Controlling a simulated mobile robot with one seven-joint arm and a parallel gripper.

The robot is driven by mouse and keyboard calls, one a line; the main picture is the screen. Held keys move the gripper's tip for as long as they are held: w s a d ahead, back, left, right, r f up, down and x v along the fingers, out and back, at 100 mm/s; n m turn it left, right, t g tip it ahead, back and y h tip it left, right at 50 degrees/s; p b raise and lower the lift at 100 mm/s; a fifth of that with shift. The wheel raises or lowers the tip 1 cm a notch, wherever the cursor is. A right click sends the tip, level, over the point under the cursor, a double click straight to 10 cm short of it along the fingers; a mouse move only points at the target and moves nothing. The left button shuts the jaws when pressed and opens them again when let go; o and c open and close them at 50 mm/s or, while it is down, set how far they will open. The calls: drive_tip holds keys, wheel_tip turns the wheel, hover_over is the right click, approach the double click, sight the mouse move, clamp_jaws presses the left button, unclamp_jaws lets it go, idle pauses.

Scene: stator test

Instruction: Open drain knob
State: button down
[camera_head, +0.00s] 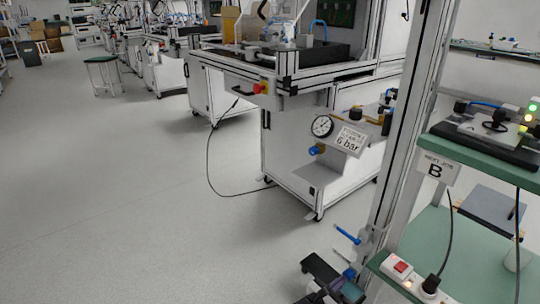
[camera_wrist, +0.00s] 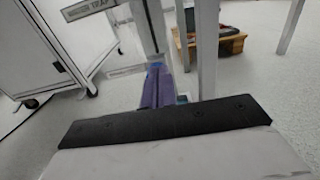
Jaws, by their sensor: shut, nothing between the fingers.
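My gripper (camera_wrist: 156,72) shows in the wrist view as narrow purple-tinted fingers, close together beyond a black bar. They look shut and empty. A small blue patch shows by their tips; I cannot tell whether it is the drain knob or whether it touches them. A label whose legible part reads "TRAP" (camera_wrist: 92,7) is at the upper left. In the head view, a blue knob (camera_head: 316,150) sits under a round gauge (camera_head: 322,125) on the white cabinet; I cannot tell whether it is the drain knob. Blue handles (camera_head: 347,234) stand low beside the metal post.
A "6 bar" sign (camera_head: 350,139) stands beside the gauge. A metal post (camera_head: 405,130) and a green shelf (camera_head: 455,250) with a red switch (camera_head: 400,266) fill the right. A cable (camera_head: 208,165) lies on the floor. Open floor (camera_head: 110,190) is at the left.

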drive_tip(key=b+x, duration=0.1)
drive_tip(key=x, duration=0.2)
drive_tip(key=shift+f, duration=0.15)
drive_tip(key=shift+w+d+b, duration=0.2)
drive_tip(key=shift+b, duration=0.15)
drive_tip(key=shift+a+f+b, duration=0.1)
drive_tip(key=shift+b, duration=0.2)
drive_tip(key=shift+w+a+b, duration=0.35)
drive_tip(key=shift+w+b, duration=0.1)
drive_tip(key=shift+b, duration=0.35)
drive_tip(key=shift+r, duration=0.2)
drive_tip(key=shift+r+p, duration=0.25)
drive_tip(key=shift+p, duration=0.05)
drive_tip(key=shift+p+v, duration=1.25)
drive_tip(key=shift+v, duration=1.75)
